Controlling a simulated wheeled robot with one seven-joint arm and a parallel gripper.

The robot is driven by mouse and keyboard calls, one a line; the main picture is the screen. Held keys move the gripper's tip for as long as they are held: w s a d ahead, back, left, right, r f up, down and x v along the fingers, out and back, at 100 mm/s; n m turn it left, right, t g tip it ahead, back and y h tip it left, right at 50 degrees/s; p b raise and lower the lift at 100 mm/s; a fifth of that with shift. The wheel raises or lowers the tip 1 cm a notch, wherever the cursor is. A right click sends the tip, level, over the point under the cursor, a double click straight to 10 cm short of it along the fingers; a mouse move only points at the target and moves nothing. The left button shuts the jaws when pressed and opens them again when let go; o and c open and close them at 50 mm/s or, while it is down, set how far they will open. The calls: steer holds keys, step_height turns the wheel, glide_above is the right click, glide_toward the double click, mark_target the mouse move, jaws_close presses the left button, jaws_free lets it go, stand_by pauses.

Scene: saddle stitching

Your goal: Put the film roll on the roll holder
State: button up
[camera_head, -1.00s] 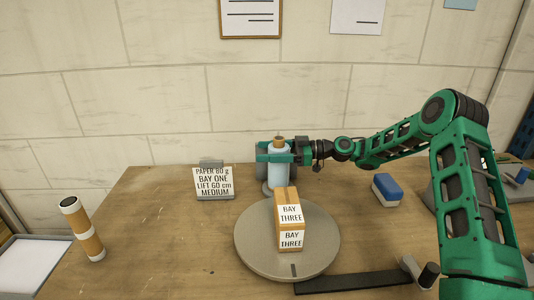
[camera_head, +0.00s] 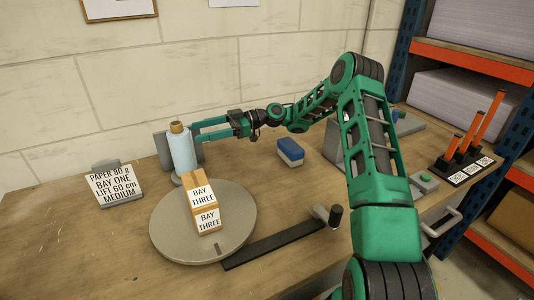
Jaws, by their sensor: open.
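The film roll (camera_head: 181,150), pale blue with a brown core showing on top, stands upright at the back of the table. A grey base (camera_head: 176,179), apparently the roll holder, shows at its foot. A grey upright piece (camera_head: 162,151) shows at its left. The roll hides how its core meets the holder. My gripper (camera_head: 198,131) is open at the roll's upper right side, its two green fingers pointing left at the roll. The fingertips are at the roll's edge; I cannot tell if they touch it.
A grey turntable (camera_head: 165,228) bearing a box (camera_head: 203,207) labelled BAY THREE is in front of the roll. A sign (camera_head: 115,187) stands left. A blue-and-white block (camera_head: 290,151) lies right. A black bar with a crank (camera_head: 275,247) lies in front.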

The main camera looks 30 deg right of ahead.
steer(key=s+d+m+h, duration=0.5)
steer(key=s+d+m, duration=0.15)
steer(key=s, duration=0.45)
steer(key=s+d+m+h, duration=0.5)
steer(key=s+d+h, duration=0.15)
steer(key=s, duration=0.35)
steer(key=s+d+m+h, duration=0.5)
steer(key=s+d+m, duration=0.15)
steer(key=s, duration=0.45)
steer(key=s+d+m+g, duration=0.1)
steer(key=s+d+m, duration=0.1)
steer(key=s, duration=0.6)
steer(key=s+d+m+g, duration=0.1)
steer(key=s+d+m, duration=0.1)
steer(key=s, duration=0.6)
steer(key=shift+s+d+m+h, duration=0.2)
steer(key=shift+m+h, duration=0.15)
steer(key=shift+m, duration=0.35)
steer(key=shift+r, duration=0.1)
